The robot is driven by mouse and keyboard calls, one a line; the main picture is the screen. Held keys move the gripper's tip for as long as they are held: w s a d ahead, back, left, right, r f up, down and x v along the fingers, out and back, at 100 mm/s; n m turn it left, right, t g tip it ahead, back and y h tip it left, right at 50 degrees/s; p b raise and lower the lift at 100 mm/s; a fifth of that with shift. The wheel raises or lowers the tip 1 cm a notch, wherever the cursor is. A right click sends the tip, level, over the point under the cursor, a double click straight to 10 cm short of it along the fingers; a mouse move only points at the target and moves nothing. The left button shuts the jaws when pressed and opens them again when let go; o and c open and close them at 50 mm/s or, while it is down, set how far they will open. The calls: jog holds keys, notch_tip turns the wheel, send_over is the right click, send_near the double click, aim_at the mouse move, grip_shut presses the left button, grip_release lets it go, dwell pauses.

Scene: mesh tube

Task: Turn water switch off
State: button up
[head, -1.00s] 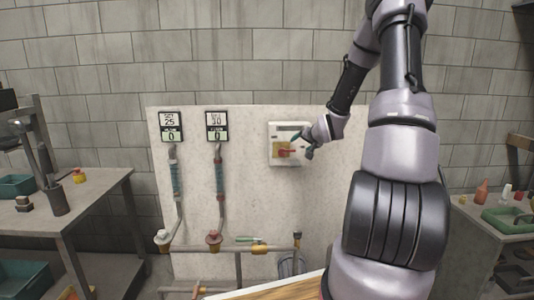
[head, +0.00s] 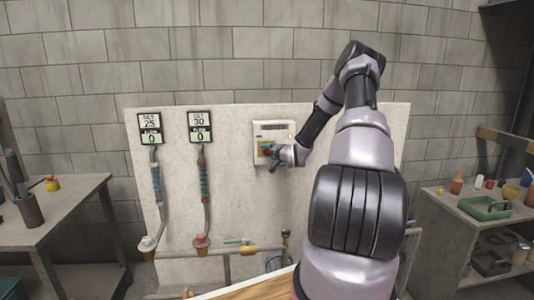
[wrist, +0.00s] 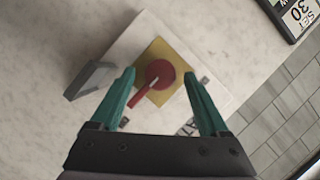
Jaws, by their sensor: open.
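The water switch is a red rotary knob with a handle (wrist: 158,76) on a yellow square plate (wrist: 165,52). It is mounted on a white box (head: 259,130) on the upright panel. In the wrist view its handle points toward the lower left. My gripper (wrist: 157,82) is open, with one teal finger on each side of the knob. I cannot tell whether either finger touches it. In the head view my gripper (head: 267,152) is at the front of the box and hides much of the knob.
Two display meters, a left one (head: 163,128) and a right one (head: 201,126), hang left of the box with hoses below. Pipes (head: 240,250) run along the panel's bottom. A workbench (head: 60,200) stands left, and a shelf with a green tray (head: 484,208) stands right.

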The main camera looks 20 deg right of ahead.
jog(key=shift+x, duration=1.25)
grip_shut()
